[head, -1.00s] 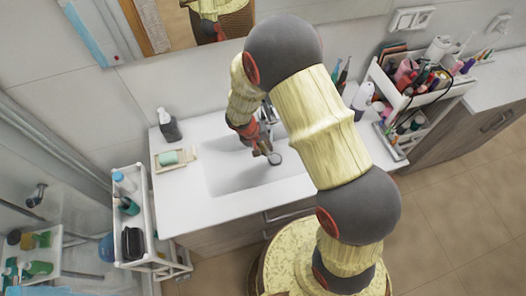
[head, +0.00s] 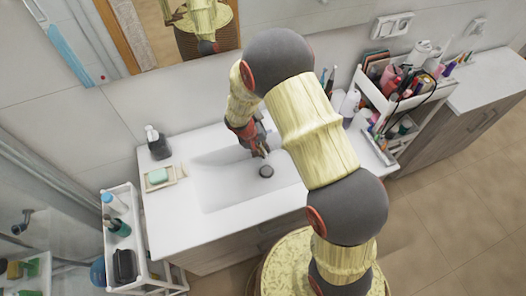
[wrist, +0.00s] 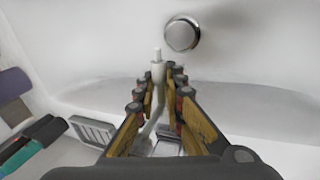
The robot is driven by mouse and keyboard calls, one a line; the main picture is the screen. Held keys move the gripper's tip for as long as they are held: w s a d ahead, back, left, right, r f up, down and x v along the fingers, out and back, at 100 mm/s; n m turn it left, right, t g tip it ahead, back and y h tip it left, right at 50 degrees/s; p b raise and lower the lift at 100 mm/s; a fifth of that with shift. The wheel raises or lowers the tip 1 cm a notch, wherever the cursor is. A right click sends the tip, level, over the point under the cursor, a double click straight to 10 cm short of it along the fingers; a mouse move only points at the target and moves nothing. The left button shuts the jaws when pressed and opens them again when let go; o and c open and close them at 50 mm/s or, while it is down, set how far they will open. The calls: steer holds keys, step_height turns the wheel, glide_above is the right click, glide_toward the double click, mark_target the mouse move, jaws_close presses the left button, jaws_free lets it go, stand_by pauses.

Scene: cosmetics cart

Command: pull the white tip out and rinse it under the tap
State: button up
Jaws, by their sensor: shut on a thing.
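My gripper (head: 262,150) is low over the white sink basin (head: 222,185), near its back. In the wrist view its fingers (wrist: 160,85) are closed around a slim white tip (wrist: 157,68), whose narrow end sticks out beyond the fingertips. The tip is too small to make out in the head view. The tap is mostly hidden behind my arm in the head view. No water is visible.
The round drain (head: 266,171) lies in the basin floor in front of my gripper. A soap dish (head: 178,174) and a dark pump bottle (head: 158,146) stand left of the basin. A crowded cosmetics cart (head: 400,100) stands at the right, a white trolley (head: 138,215) at the left.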

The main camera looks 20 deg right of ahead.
steer(key=shift+d, duration=0.1)
stand_by(0.4)
steer(key=shift+s+d+b, duration=0.15)
steer(key=shift+d+b, duration=0.2)
steer(key=shift+d, duration=0.15)
steer(key=shift+a, duration=0.15)
steer(key=shift+a, duration=0.45)
steer(key=shift+b, duration=0.35)
steer(key=s+b, duration=0.1)
steer(key=s, duration=0.1)
steer(key=s+a+b, duration=0.1)
steer(key=s, duration=0.2)
steer(key=shift+s+a, duration=0.15)
steer(key=shift+s, duration=0.2)
stand_by(1.1)
